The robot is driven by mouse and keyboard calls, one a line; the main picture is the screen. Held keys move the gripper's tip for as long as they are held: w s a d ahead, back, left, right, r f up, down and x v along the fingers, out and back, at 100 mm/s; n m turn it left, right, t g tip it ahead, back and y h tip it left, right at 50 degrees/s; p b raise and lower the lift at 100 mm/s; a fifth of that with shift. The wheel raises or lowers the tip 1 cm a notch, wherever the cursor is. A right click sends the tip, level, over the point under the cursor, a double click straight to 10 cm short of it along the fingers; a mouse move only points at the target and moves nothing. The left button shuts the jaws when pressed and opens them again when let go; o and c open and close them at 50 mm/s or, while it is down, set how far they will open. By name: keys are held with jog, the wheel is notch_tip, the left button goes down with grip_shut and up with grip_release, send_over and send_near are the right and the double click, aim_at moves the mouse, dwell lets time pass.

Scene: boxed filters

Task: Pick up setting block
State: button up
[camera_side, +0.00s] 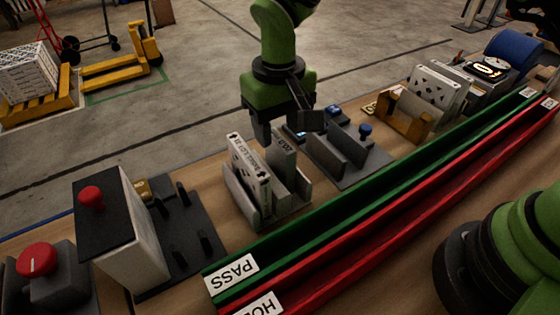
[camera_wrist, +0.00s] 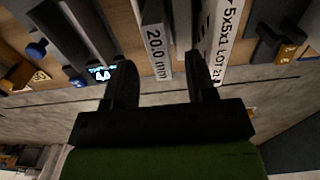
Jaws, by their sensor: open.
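The setting block (camera_side: 284,152) is a grey upright slab marked 20.0 mm. It stands in a grey slotted holder (camera_side: 296,206), beside a white labelled filter box (camera_side: 248,170). My gripper (camera_side: 285,134) is open, pointing down over the holder. In the wrist view my gripper (camera_wrist: 161,58) has its fingers apart, with the setting block (camera_wrist: 155,38) appearing between them. The white filter box (camera_wrist: 217,38) appears beside the right finger. I cannot tell whether either finger touches the block. The block's lower part is hidden by the holder and the box.
A grey fixture (camera_side: 345,155) with a blue knob stands close to the right. A black-topped box with a red button (camera_side: 91,197) stands at the left. The green PASS rail (camera_side: 370,200) and red rail (camera_side: 390,218) run along the front.

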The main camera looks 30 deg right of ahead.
aim_at(280, 154)
notch_tip(280, 154, down, 6)
jog(key=shift+s+r, duration=0.1)
jog(key=shift+s, duration=0.05)
jog(key=shift+c, duration=0.5)
grip_shut()
